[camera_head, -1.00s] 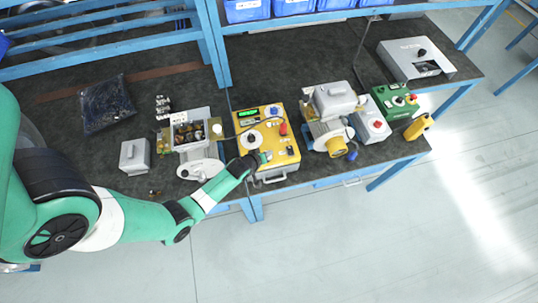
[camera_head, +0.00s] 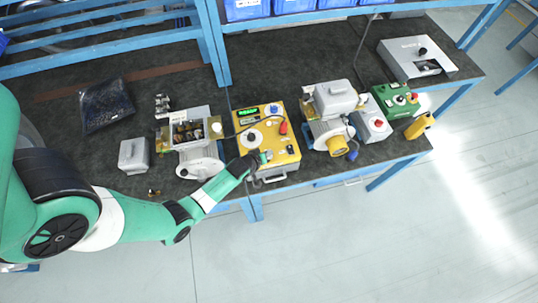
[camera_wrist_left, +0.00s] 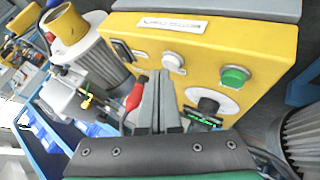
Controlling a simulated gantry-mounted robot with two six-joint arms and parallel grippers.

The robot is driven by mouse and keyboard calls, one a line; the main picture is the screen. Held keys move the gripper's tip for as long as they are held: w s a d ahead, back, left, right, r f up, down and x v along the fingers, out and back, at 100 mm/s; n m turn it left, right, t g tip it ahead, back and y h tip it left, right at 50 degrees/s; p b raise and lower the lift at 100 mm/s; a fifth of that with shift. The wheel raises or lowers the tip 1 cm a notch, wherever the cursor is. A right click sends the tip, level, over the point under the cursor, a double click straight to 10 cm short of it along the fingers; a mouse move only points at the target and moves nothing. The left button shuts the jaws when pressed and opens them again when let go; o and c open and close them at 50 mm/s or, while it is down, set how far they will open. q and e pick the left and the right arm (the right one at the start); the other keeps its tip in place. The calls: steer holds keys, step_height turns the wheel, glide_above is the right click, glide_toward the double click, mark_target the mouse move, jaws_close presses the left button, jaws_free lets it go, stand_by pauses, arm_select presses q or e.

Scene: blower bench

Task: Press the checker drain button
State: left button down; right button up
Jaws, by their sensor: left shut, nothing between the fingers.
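The checker is a yellow box (camera_head: 283,168) with a small display, a white dial disc and several controls, on the dark bench. In the left wrist view its yellow panel (camera_wrist_left: 262,40) shows a green button (camera_wrist_left: 235,75), a white button (camera_wrist_left: 173,62) and a black knob (camera_wrist_left: 208,105) on a white disc. I cannot read which one is marked drain. My left gripper (camera_head: 257,160) is over the checker's front left part. Its closed, empty fingers (camera_wrist_left: 158,78) point just below the white button; contact cannot be told. My right gripper is not in view.
A blower with an open terminal box (camera_head: 190,130) stands left of the checker, another blower (camera_head: 332,112) right of it. A red clip (camera_wrist_left: 136,94) on a cable is close beside my fingers. A grey box (camera_head: 134,156) and a green box (camera_head: 392,101) stand further out.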

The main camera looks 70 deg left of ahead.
arm_select(q)
steer(key=shift+f+b, duration=0.35)
steer(key=shift+b, duration=0.05)
stand_by(0.4)
stand_by(0.9)
steer(key=shift+r+p, duration=0.75)
steer(key=shift+r, duration=0.1)
step_height(320, 180, up, 5)
steer(key=p, duration=0.4)
steer(key=shift+p, duration=0.3)
stand_by(1.2)
